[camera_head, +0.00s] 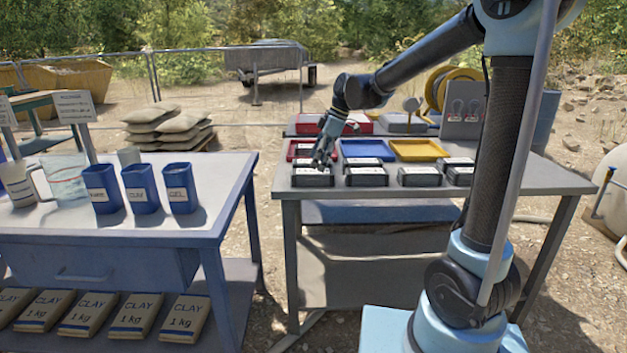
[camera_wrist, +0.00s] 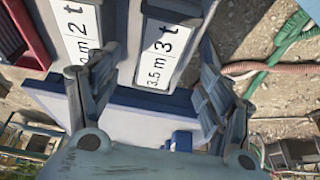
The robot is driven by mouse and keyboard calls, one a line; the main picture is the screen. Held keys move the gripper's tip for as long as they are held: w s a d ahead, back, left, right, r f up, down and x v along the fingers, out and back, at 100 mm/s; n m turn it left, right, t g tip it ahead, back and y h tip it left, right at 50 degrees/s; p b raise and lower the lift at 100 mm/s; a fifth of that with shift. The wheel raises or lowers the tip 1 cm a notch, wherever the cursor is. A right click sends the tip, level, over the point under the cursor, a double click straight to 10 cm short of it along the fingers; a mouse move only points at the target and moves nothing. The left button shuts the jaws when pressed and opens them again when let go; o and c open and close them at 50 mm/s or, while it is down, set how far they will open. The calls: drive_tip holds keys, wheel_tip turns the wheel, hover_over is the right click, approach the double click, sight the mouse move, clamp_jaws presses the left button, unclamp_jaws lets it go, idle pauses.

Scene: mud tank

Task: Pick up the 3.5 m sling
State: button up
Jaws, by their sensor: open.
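In the wrist view, the 3.5 m sling appears as a dark item with a white label (camera_wrist: 168,52) reading "3.5 m 3 t". It lies between the spread fingers of my gripper (camera_wrist: 158,66). The fingers are open and hold nothing. In the head view my gripper (camera_head: 321,160) points down over the front-left dark labelled item (camera_head: 312,178) on the right-hand table. The labels there are too small to read. I cannot tell whether the fingers touch it.
A second item labelled "2 t" (camera_wrist: 80,32) lies close beside it. Several more dark labelled items (camera_head: 419,177) share the table (camera_head: 400,202). Behind are red, blue (camera_head: 368,149) and yellow (camera_head: 418,150) trays. Another table (camera_head: 130,232) with blue containers stands left.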

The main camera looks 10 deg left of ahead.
sight(313, 171)
drive_tip(key=shift+w+x, duration=0.1)
drive_tip(key=shift+x, duration=1.25)
drive_tip(key=shift+w+x, duration=0.15)
drive_tip(key=shift+x, duration=1.2)
drive_tip(key=c, duration=1.4)
drive_tip(key=shift+r, duration=0.1)
